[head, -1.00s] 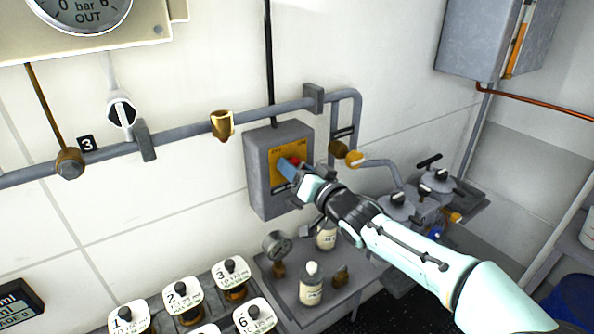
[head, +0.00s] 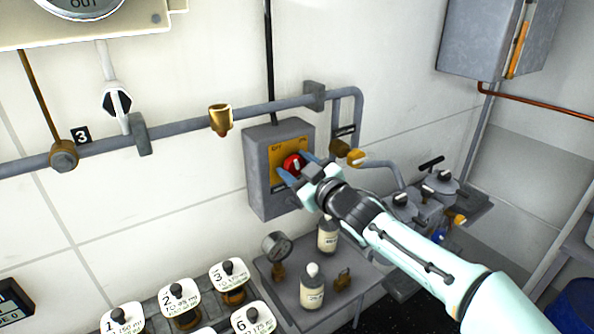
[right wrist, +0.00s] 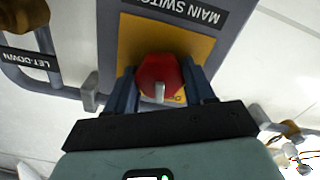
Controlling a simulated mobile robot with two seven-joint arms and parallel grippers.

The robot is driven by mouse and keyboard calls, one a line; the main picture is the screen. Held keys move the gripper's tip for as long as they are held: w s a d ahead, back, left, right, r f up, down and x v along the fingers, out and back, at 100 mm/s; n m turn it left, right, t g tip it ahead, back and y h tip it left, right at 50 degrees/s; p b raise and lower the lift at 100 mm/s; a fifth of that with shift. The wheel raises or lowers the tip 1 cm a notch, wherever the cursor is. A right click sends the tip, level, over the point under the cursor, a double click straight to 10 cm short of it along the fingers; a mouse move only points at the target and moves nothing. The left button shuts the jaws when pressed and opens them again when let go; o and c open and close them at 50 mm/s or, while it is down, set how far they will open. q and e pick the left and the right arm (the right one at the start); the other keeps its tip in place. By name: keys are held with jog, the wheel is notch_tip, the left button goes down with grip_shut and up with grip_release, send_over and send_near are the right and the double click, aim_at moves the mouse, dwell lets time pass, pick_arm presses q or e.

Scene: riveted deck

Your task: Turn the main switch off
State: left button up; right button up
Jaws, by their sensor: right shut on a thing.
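The main switch is a grey box (head: 262,188) on the white wall, with a yellow plate marked OFF and ON. Its red knob (head: 292,162) sits on the plate; it also shows in the right wrist view as a red knob (right wrist: 158,72) with a pale pointer mark. My right gripper (head: 296,168) has one blue finger on each side of the knob and is shut on it. In the right wrist view the fingers of my right gripper (right wrist: 161,90) flank the knob, and the MAIN SWITCH label (right wrist: 180,10) appears upside down. My left gripper is out of view.
A grey pipe (head: 185,128) runs along the wall behind the box. Below stand bottles (head: 312,290), a small gauge (head: 277,245) and numbered valves (head: 180,298). Another valve group (head: 435,185) is to the right, near my right forearm.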

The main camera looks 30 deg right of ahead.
jog(key=n+b, duration=0.1)
jog(key=n, duration=0.4)
jog(key=shift+n, duration=0.7)
jog(key=o, duration=1)
jog(key=s, duration=0.9)
jog(key=s+d, duration=0.1)
jog(key=s, duration=0.3)
jog(key=shift+s, duration=0.2)
